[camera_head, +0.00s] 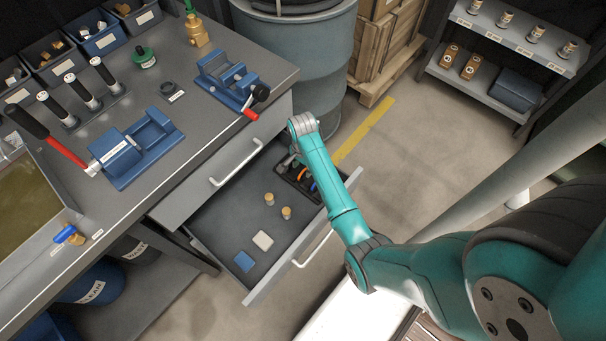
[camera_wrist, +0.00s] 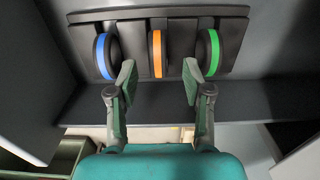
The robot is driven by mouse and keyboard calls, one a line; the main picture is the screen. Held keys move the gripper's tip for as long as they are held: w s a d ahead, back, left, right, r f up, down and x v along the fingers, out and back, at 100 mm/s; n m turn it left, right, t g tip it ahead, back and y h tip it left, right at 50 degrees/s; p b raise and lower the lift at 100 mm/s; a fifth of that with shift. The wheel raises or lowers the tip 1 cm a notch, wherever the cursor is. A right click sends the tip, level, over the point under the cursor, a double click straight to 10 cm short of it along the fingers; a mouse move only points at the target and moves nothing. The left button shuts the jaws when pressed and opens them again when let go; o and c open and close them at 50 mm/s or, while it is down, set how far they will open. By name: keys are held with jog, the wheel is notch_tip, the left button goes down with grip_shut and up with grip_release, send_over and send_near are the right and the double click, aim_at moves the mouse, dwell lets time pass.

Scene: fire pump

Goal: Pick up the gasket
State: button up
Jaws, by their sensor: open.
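Three ring-shaped pieces that look like gaskets stand on edge in a dark slotted holder (camera_wrist: 200,22) inside the open drawer: one with a blue band (camera_wrist: 101,56), one with an orange band (camera_wrist: 157,54), one with a green band (camera_wrist: 213,52). I cannot tell which one is meant. My gripper (camera_wrist: 159,82) is open and empty in the wrist view. The orange-banded ring lies beyond its fingers, in line with the gap. In the head view the orange ring (camera_head: 302,174) and blue ring (camera_head: 312,187) show partly beside my arm; the gripper is largely hidden there.
The open drawer (camera_head: 225,225) also holds two brass fittings (camera_head: 286,212), a white pad (camera_head: 263,241) and a blue pad (camera_head: 244,261). The workbench (camera_head: 200,130) above carries two blue vises (camera_head: 135,150). A grey barrel (camera_head: 300,60) stands close behind the drawer.

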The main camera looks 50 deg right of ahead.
aim_at(303, 171)
jog(key=shift+s+d+f, duration=0.1)
jog(key=shift+f, duration=1.75)
grip_shut()
jog(key=shift+r, duration=0.1)
